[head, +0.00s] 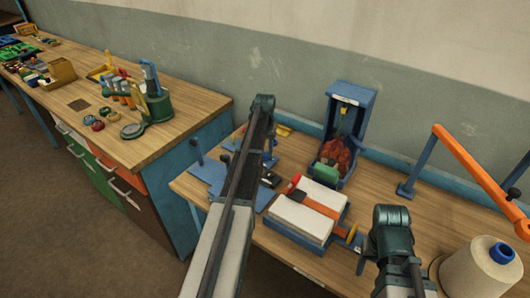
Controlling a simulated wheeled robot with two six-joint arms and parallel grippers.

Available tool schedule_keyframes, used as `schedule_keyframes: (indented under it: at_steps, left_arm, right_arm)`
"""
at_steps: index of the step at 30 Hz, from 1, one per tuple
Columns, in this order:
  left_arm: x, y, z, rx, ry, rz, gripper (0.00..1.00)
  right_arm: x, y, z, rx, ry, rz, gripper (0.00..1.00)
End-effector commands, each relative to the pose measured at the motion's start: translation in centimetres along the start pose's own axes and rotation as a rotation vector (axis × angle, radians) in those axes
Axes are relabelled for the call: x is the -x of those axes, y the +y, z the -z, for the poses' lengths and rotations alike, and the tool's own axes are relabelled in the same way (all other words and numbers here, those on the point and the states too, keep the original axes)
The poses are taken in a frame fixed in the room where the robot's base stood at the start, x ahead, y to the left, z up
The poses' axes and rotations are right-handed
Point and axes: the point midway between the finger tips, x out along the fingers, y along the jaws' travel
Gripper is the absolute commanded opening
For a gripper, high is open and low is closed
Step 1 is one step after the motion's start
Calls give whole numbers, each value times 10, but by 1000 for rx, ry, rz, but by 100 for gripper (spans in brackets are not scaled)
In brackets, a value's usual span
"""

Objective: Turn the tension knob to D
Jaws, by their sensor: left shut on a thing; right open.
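My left arm reaches up across the middle of the head view. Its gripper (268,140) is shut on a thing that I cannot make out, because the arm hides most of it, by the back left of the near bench. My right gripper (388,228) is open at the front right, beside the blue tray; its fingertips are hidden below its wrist. I cannot pick out the tension knob or a letter D for certain. A small yellow-orange round part (352,233) stands at the tray's right end, and a red round part (295,180) at its left end.
The blue tray (329,236) holds white pads and an orange strip. Behind it stands a blue frame (352,95) with a reddish-brown bundle. An orange bar (468,160) and a cream thread cone (482,270) are at right. A cluttered bench (175,135) is at left.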

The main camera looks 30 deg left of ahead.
Motion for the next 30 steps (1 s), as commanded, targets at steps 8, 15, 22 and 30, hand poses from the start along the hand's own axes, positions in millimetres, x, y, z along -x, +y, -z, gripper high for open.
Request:
schedule_keyframes:
  at_steps: [8, 15, 22, 30]
  left_arm:
    - [0, 0, 0, -89, 0, 0, 0]
    - [0, 0, 0, -112, 0, 0, 0]
    - [0, 0, 0, -113, 0, 0, 0]
    - [0, 0, 0, -112, 0, 0, 70]
  right_arm:
    - [0, 0, 0, 0, 0, 0, 61]
    - [0, 0, 0, 0, 0, 0, 61]
    - [0, 0, 0, 0, 0, 0, 61]
    - [0, 0, 0, 0, 0, 0, 61]
